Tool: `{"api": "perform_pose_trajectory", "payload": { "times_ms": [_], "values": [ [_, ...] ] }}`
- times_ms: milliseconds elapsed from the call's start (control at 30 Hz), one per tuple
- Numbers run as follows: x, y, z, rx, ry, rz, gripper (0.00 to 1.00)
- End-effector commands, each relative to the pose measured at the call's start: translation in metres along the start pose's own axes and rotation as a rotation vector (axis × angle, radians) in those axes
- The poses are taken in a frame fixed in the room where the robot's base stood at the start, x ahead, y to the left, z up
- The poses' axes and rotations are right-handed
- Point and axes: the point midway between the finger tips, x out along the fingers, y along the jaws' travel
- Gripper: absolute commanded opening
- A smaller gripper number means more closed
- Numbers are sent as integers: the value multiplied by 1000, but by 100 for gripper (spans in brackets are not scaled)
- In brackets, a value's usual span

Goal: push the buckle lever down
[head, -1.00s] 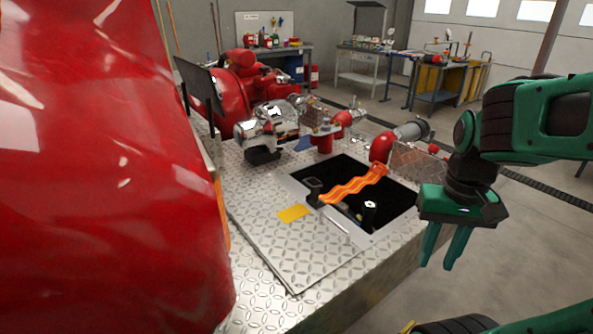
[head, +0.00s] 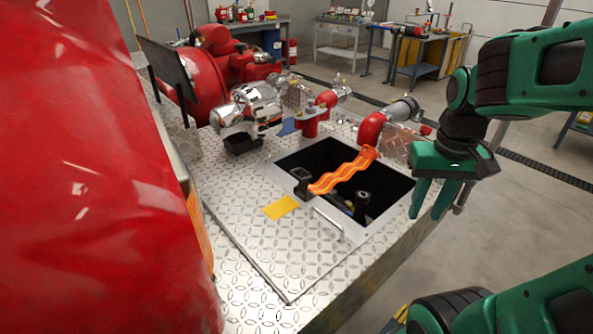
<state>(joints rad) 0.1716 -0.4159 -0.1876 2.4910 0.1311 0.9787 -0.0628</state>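A small black buckle (head: 303,184) stands at the left edge of the square hatch opening in the metal deck. Its lever is too small to tell apart from the rest of the buckle. A wavy orange strap (head: 345,173) with yellow stripes runs from the buckle across the opening to its far right side. My gripper (head: 431,204) hangs to the right of the hatch, fingers pointing down with a gap between them. It is open and empty, well apart from the buckle and strap.
The dark hatch opening (head: 318,154) holds a black post (head: 362,203). A metal handle (head: 330,224) and a yellow label (head: 281,208) are in front. Red and chrome pump fittings (head: 250,112) stand behind. A large red surface (head: 90,190) blocks the left.

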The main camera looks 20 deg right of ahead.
Motion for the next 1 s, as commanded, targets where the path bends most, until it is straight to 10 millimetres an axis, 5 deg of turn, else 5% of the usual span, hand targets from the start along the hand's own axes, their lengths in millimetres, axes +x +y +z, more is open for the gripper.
{"api": "perform_pose_trajectory", "payload": {
  "times_ms": [200, 400, 633, 1000],
  "values": [
    [-3, -84, -104, -321, 128, -30, 29],
    [1, -179, -170, -573, 238, -90, 29],
    [5, -246, -200, -725, 308, -142, 29],
    [39, -264, -211, -747, 315, -151, 29]
  ]
}}
